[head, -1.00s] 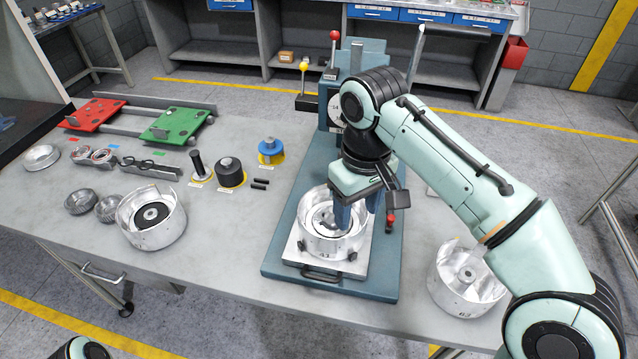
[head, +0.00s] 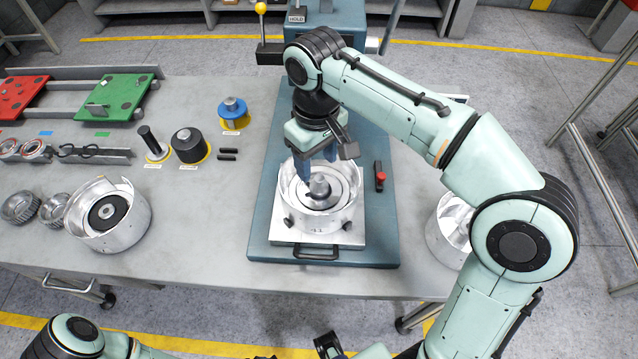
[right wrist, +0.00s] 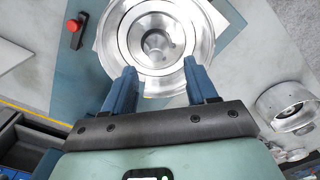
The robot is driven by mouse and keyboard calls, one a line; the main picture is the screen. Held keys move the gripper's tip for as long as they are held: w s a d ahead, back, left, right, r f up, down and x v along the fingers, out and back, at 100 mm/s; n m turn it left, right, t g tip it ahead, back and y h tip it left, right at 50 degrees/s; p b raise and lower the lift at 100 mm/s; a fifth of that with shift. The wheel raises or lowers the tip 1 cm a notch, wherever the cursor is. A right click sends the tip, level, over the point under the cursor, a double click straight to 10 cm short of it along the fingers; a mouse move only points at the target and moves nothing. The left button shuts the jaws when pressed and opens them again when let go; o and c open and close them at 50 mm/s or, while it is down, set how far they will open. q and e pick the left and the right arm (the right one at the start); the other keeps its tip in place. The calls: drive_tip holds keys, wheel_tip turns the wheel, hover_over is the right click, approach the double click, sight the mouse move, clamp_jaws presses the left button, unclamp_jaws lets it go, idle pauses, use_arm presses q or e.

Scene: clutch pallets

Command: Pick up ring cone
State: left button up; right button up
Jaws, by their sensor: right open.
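A silver cone-shaped part (head: 319,188) stands in the middle of a round metal housing (head: 291,212) on the blue press base. I take it for the ring cone, though its outline blends with the rings around it. In the right wrist view the same round centre (right wrist: 157,44) shows beyond the fingertips. My right gripper (head: 317,163) is open and empty, pointing down over the back of the housing; its two blue fingers also show in the wrist view (right wrist: 157,72). Dark parts at the bottom edge may be my left gripper (head: 328,346); its jaws are unclear.
The press base (head: 265,235) has a red knob (head: 381,177) at right. Another housing (head: 140,216) stands left, and one (head: 440,238) is partly behind my right arm. A blue part (head: 232,108) and black parts (head: 188,145) stand behind. Table between left housing and press is clear.

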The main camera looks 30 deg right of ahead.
sight(320, 178)
drive_tip(key=f, duration=0.3)
drive_tip(key=f+b, duration=0.1)
drive_tip(key=f, duration=0.1)
drive_tip(key=shift+d+f, duration=0.1)
drive_tip(key=shift+d, duration=0.2)
clamp_jaws()
